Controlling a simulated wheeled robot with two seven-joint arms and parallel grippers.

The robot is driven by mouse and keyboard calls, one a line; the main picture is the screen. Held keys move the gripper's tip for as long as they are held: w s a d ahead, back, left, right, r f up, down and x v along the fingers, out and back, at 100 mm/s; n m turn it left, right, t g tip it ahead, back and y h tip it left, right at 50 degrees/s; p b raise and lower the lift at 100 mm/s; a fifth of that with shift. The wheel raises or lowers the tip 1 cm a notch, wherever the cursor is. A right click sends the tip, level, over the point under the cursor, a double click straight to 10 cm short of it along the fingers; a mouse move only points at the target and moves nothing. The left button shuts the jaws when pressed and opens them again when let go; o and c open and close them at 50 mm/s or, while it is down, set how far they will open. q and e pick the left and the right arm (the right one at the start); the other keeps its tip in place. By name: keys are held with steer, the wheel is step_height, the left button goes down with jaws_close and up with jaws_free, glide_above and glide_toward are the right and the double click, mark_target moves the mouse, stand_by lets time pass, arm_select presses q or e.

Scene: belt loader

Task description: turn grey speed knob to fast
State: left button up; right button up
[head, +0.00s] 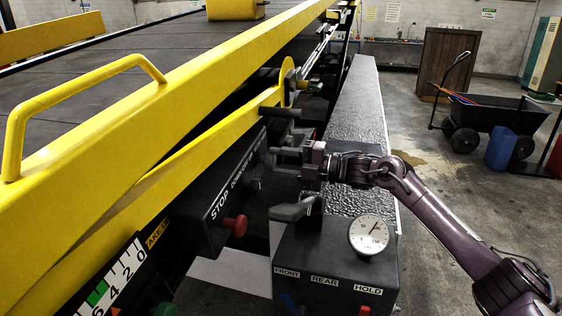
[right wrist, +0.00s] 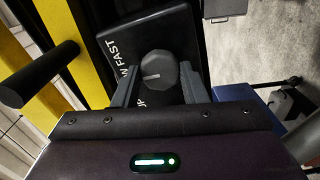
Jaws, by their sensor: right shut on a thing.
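The grey speed knob (right wrist: 158,72) is round and faceted, on a black panel (right wrist: 160,30) in the right wrist view. A pale pointer line on its face points toward the left of that view. The word FAST and part of another word ending in W are printed left of the knob. My right gripper (right wrist: 160,88) is shut on the knob, one finger on each side. In the head view my right gripper (head: 284,160) is beside the control panel (head: 225,198) marked STOP; the knob cannot be made out there. My left gripper is not in view.
A red button (head: 236,225) sits on the panel near the gripper. A black box with a round gauge (head: 369,235) and FRONT, REAR, HOLD labels stands below my right arm. The yellow loader rail (head: 150,110) runs along the left. A cart (head: 490,112) stands at right.

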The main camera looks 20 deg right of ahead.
steer(key=m+p, duration=0.2)
steer(key=m, duration=0.2)
steer(key=shift+m, duration=0.4)
steer(key=m+p, duration=0.2)
steer(key=m, duration=0.1)
steer(key=shift+m, duration=0.3)
steer(key=m+p, duration=0.3)
steer(key=m, duration=0.2)
steer(key=shift+m+p, duration=0.9)
steer(key=shift+m, duration=1)
steer(key=o, duration=1)
steer(key=shift+c, duration=0.2)
